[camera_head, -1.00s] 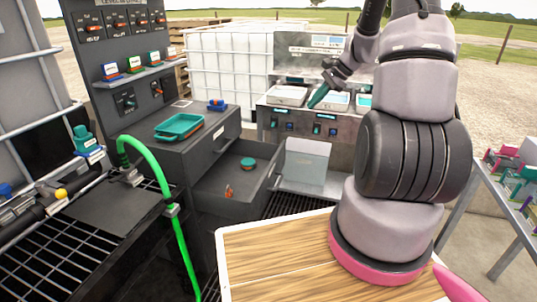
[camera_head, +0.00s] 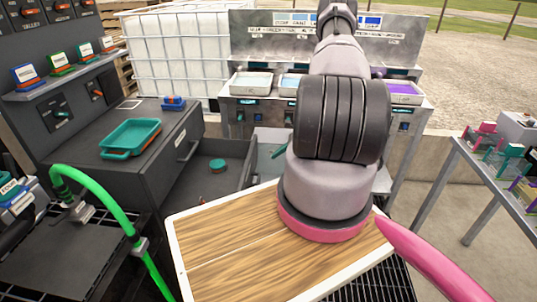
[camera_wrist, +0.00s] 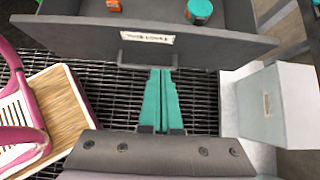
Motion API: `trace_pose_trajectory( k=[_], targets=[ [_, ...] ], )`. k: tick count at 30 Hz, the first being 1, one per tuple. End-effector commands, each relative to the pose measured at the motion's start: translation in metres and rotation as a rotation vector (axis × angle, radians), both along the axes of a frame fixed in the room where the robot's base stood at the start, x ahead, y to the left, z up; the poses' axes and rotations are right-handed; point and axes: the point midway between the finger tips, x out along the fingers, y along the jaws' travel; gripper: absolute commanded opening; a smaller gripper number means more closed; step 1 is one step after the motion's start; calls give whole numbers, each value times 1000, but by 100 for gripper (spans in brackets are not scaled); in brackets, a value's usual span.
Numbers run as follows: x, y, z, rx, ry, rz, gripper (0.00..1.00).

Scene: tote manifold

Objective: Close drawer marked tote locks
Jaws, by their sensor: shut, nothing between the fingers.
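The open drawer (camera_head: 187,193) sticks out of the dark cabinet at the centre left in the head view. In the wrist view its front panel (camera_wrist: 80,38) spans the top, with a small white label (camera_wrist: 146,37) above a handle (camera_wrist: 148,62). The label is hard to read. A teal round piece (camera_head: 217,166) lies inside, and an orange piece (camera_wrist: 114,5) shows in the wrist view. My gripper (camera_wrist: 161,72) has its teal fingers together and empty, with the tips just by the handle. I cannot tell whether they touch it. My arm partly hides this area in the head view.
A teal tray (camera_head: 131,138) sits on the cabinet top. A pale box (camera_wrist: 285,105) stands right of my gripper in the wrist view. A green hose (camera_head: 103,207) arches at the left. A side table (camera_head: 463,148) with coloured parts stands at the right.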

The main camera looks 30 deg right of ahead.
Motion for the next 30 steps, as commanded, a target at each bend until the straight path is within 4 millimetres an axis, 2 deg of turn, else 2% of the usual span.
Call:
trace_pose_trajectory(
  k=[11,15,19,30],
  targets=[
    [31,48,-57,0,1,5,0],
    [45,66,-56,0,-2,5,0],
    [51,76,-56,-1,-2,4,0],
    [55,80,-56,-1,-2,2,0]
  ],
)
